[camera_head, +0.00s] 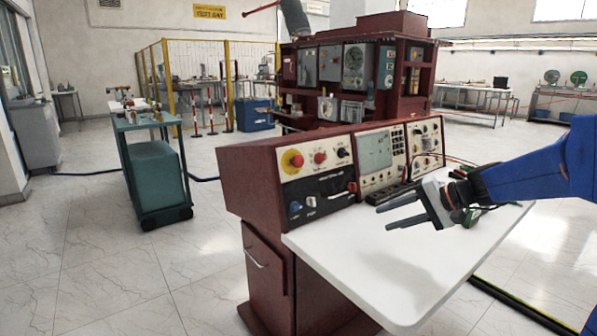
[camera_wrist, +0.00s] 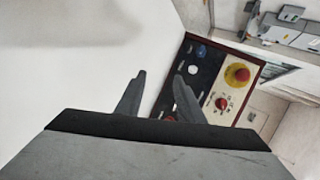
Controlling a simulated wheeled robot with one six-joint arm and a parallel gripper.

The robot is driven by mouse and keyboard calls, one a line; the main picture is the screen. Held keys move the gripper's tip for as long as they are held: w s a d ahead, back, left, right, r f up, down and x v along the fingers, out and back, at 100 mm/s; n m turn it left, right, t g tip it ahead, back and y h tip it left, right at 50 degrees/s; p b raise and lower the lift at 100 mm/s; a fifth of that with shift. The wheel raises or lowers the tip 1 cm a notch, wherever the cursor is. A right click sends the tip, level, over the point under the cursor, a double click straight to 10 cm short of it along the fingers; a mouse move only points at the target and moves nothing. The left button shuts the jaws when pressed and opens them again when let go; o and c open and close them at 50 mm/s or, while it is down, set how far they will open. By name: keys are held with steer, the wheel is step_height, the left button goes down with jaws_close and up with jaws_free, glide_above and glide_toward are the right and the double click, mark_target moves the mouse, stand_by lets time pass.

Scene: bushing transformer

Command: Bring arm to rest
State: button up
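My arm (camera_head: 535,168) is blue and reaches in from the right edge of the head view. My gripper (camera_head: 383,218) is above the white tabletop (camera_head: 365,262), in front of the console's panel, with its fingers pointing left. In the wrist view my gripper (camera_wrist: 159,78) has its two dark fingers apart, with only the white top and part of the panel showing between and beyond them. It holds nothing. The exact height of the gripper above the tabletop is hard to tell.
The dark red console (camera_head: 265,180) carries a red knob on yellow (camera_head: 293,160), a screen (camera_head: 375,152) and more dials. Cables (camera_head: 485,207) lie near my wrist. A taller red cabinet (camera_head: 355,75) stands behind. A green cart (camera_head: 155,175) stands left. Floor between cart and console is clear.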

steer(key=s+a, duration=0.1)
steer(key=s, duration=0.2)
steer(key=s+f+n+g+h, duration=0.1)
steer(key=s, duration=0.2)
steer(key=s+a+h, duration=0.1)
steer(key=s, duration=0.2)
steer(key=shift+s+a+f+n, duration=0.15)
steer(key=shift+a+f+n, duration=0.15)
steer(key=shift+n, duration=0.1)
steer(key=s+h, duration=0.1)
steer(key=s, duration=0.1)
steer(key=s+f, duration=0.1)
steer(key=s, duration=0.2)
steer(key=s+n+h, duration=0.1)
steer(key=s, duration=0.1)
steer(key=shift+s+d+f+g+h, duration=0.1)
steer(key=shift+s+f+g+h, duration=0.2)
steer(key=shift+f+g, duration=0.1)
steer(key=s+d+f+n+h, duration=0.1)
steer(key=s+d+f+h, duration=0.1)
steer(key=s, duration=0.5)
steer(key=s+d+f+n+h, duration=0.1)
steer(key=s+d+f+h, duration=0.2)
steer(key=s, duration=0.5)
steer(key=shift+d+f+n+t, duration=0.15)
steer(key=shift+d+n+t, duration=0.15)
steer(key=shift+n+t, duration=0.1)
steer(key=shift+s, duration=0.1)
